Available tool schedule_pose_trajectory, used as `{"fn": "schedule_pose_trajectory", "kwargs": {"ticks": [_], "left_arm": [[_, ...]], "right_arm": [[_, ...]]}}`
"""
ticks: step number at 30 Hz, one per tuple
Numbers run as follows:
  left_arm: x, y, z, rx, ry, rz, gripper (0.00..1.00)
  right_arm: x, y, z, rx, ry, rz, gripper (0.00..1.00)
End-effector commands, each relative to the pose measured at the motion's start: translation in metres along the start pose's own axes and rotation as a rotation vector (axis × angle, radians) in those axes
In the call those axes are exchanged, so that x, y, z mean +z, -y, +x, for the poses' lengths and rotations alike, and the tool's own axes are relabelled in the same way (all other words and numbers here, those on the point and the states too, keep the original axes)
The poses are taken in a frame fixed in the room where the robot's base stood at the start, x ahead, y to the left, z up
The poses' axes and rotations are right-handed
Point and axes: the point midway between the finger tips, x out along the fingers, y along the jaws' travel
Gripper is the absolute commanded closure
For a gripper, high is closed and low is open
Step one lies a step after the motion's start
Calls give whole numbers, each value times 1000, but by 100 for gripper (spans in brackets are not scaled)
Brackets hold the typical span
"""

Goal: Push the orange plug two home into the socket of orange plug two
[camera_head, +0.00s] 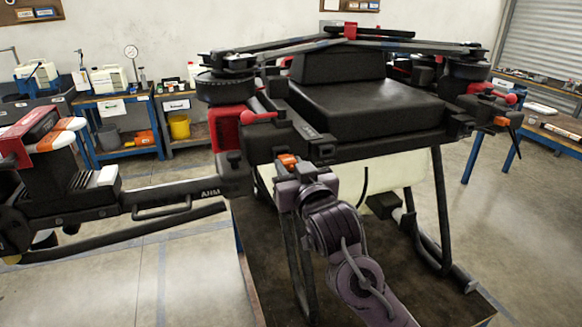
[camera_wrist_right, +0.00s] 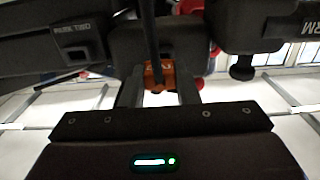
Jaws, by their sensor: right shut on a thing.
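The orange plug (camera_head: 287,160) is at the front of the dark drone body (camera_head: 350,110), just under the arm joint. In the right wrist view the plug (camera_wrist_right: 158,75) sits between the two fingertips, with a dark cable running up from it. My right gripper (camera_head: 299,172) is shut on this plug, its arm coming up from below. The right gripper's fingers also show in the wrist view (camera_wrist_right: 163,90). The socket's mouth is hidden, so I cannot tell how far the plug is in it. My left gripper is not in view.
A folding drone arm (camera_head: 175,195) reaches out to the left. The drone's black landing legs (camera_head: 438,205) stand on a dark table (camera_head: 395,285). Another orange piece (camera_head: 501,121) is at the drone's right side. Blue-framed workbenches (camera_head: 120,125) stand behind, with open floor between.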

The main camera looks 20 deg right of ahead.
Motion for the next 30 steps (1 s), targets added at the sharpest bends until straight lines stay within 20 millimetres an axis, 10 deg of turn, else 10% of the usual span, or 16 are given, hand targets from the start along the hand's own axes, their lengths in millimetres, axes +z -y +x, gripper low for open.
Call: {"fn": "schedule_pose_trajectory", "kwargs": {"ticks": [30], "left_arm": [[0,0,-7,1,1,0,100]], "right_arm": [[-1,0,25,0,-1,0,100]]}}
